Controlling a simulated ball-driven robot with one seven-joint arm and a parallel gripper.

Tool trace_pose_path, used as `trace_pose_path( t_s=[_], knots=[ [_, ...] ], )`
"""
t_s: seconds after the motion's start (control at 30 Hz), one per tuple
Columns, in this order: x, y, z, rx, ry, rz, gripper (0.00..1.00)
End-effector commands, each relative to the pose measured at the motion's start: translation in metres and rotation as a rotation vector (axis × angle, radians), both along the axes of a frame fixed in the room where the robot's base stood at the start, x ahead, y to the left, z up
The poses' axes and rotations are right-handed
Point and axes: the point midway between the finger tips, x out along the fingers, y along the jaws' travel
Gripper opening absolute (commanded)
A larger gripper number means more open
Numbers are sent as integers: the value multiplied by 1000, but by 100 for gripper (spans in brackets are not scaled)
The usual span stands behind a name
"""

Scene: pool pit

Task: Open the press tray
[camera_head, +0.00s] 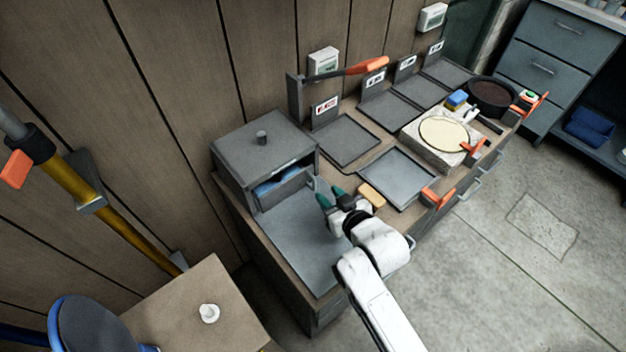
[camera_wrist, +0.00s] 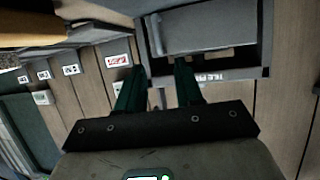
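A grey press box (camera_head: 262,140) with a knob on top stands at the left end of the bench. A partly covered label is on the box. My gripper (camera_head: 330,195) is in front of the box, its green fingers apart and empty. In the wrist view, the fingers (camera_wrist: 160,78) point towards the bar, which is beyond the tips.
A grey plate (camera_head: 300,235) covers the bench below the box. A tan block (camera_head: 371,195) lies right of my gripper. Flat trays (camera_head: 345,140) and an orange-handled lever (camera_head: 366,66) are farther right. A wooden stand (camera_head: 205,300) is at the front left.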

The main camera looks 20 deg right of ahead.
Motion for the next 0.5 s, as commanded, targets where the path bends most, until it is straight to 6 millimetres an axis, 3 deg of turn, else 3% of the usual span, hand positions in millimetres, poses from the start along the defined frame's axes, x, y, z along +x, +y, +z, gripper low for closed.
trace_pose_path(
  t_s=[0.2, 0.5],
  knots=[
    [37, 4, -14, 0, 0, 0, 36],
    [67, 8, -28, 0, 1, 0, 36]
  ],
)
